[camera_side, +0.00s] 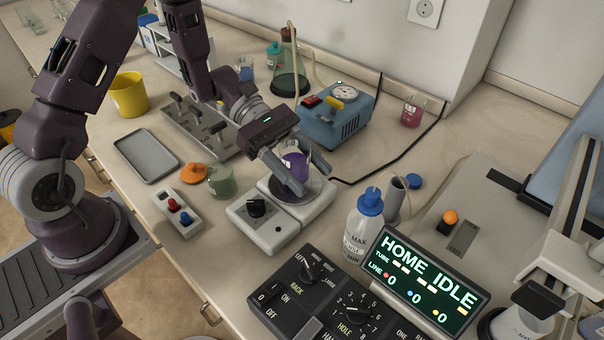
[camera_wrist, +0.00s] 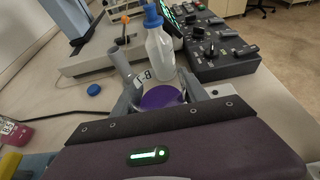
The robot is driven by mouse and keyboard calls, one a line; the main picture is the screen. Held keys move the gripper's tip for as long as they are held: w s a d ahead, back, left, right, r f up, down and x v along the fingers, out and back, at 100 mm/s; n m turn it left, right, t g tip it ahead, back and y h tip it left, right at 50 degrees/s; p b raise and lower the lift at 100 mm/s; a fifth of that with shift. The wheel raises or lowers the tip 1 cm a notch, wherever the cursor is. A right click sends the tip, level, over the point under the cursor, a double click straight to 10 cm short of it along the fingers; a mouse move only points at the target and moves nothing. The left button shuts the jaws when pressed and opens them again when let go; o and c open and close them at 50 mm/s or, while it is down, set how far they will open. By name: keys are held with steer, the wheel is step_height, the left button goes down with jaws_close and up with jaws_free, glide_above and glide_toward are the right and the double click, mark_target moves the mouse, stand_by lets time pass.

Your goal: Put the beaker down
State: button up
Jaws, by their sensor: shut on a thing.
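A glass beaker with purple liquid (camera_side: 294,166) is between the fingers of my gripper (camera_side: 296,177), over the round plate of a white hotplate-like device (camera_side: 272,222) with a black knob. My gripper is shut on the beaker, which looks upright. From the side view I cannot tell for sure whether the beaker's base touches the plate. In the wrist view the purple liquid (camera_wrist: 160,97) shows between the fingers, and part of the glass carries a label. The lower part of the beaker is hidden by my gripper there.
A wash bottle with a blue cap (camera_side: 365,226) stands right of the device. A control box (camera_side: 335,300) is in front. A green-liquid jar (camera_side: 221,180) and a red-and-blue button box (camera_side: 178,212) are at left. A blue pump (camera_side: 338,112) stands behind.

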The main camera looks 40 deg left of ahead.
step_height(320, 180, up, 13)
steer(key=shift+r, duration=0.1)
steer(key=shift+s+r, duration=0.1)
steer(key=shift+s, duration=0.15)
steer(key=s+a+f+m+g+y, duration=0.2)
steer(key=s+f+m+g, duration=0.2)
steer(key=s+m+g, duration=0.55)
steer(key=s+a+f+m+g+y, duration=0.1)
steer(key=s+a+m+g+y, duration=0.15)
steer(key=s+a+y, duration=0.4)
step_height(320, 180, up, 4)
steer(key=m+t+y, duration=0.7)
steer(key=m+y, duration=1.1)
steer(key=m, duration=0.2)
glide_above(146, 161)
steer(key=shift+n+h, duration=0.3)
steer(key=shift+h, duration=0.05)
step_height(146, 161, down, 19)
steer(key=shift+r, duration=0.1)
